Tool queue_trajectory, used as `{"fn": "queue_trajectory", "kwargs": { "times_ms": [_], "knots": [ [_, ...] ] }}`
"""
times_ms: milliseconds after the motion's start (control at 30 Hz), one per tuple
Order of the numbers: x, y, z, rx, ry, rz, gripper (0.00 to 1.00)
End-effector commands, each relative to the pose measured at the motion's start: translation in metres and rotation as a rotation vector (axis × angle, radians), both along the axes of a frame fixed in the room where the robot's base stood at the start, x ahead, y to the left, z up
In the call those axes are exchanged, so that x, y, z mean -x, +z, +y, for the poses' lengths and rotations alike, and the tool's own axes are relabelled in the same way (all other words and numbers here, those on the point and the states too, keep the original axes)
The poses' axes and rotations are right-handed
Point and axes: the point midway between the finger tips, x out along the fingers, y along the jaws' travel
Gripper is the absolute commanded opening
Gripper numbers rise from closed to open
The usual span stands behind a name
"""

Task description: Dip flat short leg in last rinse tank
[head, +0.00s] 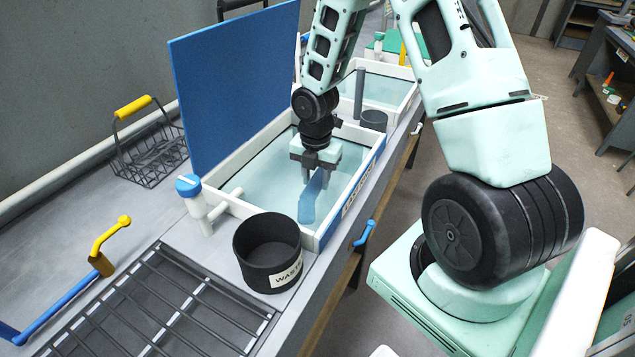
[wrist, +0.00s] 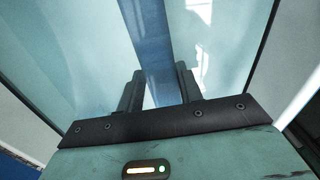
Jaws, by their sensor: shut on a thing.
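My gripper (head: 315,163) points down over the nearer white-rimmed tank (head: 352,188) of clear pale liquid. It is shut on a flat blue leg (head: 309,200), which hangs below the fingers inside the tank. The leg's lower part looks paler, as if seen through the liquid; the exact depth is hard to tell. In the wrist view the blue leg (wrist: 154,45) runs away from between the two dark fingers (wrist: 158,88). The label on the tank's front wall is too oblique to read surely.
A second tank (head: 408,92) stands behind. A black waste bin (head: 268,252) and a blue-capped white pipe (head: 194,203) stand by the near end. A tall blue panel (head: 235,85) rises along the back. A rack (head: 160,310), a wire basket (head: 150,155) and a yellow-ended blue part (head: 75,290) lie left.

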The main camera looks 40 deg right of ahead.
Motion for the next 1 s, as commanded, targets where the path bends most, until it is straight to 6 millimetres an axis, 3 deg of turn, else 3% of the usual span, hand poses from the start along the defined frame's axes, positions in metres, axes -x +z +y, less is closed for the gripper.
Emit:
{"fn": "queue_trajectory", "kwargs": {
  "times_ms": [733,1000],
  "knots": [
    [0.003,0.001,0.010,0.000,0.000,-0.001,0.09],
    [0.003,0.021,0.010,0.000,0.001,-0.001,0.09]
  ]
}}
